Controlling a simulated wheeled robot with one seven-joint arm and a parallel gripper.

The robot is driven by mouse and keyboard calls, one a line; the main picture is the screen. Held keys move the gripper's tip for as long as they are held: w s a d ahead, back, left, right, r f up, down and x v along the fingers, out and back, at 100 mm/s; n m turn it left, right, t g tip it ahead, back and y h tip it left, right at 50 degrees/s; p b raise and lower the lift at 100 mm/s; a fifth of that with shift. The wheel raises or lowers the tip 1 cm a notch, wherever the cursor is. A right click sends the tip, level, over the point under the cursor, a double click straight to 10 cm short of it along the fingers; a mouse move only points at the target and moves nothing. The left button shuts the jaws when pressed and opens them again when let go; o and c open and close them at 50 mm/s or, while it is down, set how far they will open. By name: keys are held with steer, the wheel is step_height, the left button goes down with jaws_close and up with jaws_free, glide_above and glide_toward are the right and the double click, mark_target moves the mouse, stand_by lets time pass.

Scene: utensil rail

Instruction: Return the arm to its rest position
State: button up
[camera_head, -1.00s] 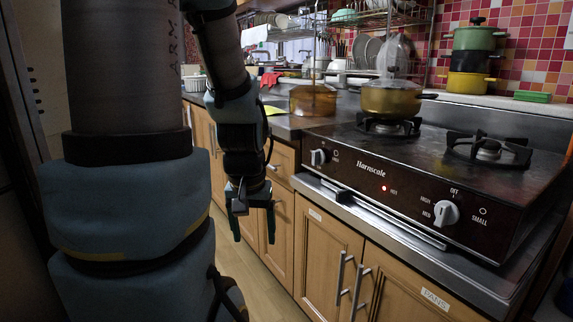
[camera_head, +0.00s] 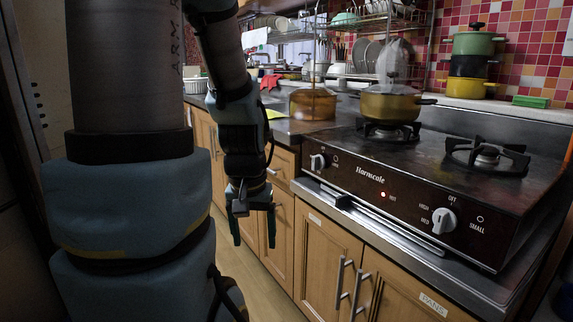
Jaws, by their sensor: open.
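My gripper (camera_head: 254,230) hangs at the end of my arm, pointing down. Its two fingers are apart and nothing is between them. It is in front of the wooden cabinet doors, left of the stove and below the level of the counter. My upper arm fills the left side of the picture and hides what is behind it.
A stove (camera_head: 420,185) with a red light stands to the right, and a yellow pot (camera_head: 390,106) is on its far burner. An amber pot (camera_head: 313,105) stands on the counter. Cabinets (camera_head: 330,262) run below. Floor (camera_head: 245,285) shows beneath my gripper.

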step_height(320, 180, up, 20)
steer(key=p, duration=1.9)
steer(key=shift+r, duration=0.25)
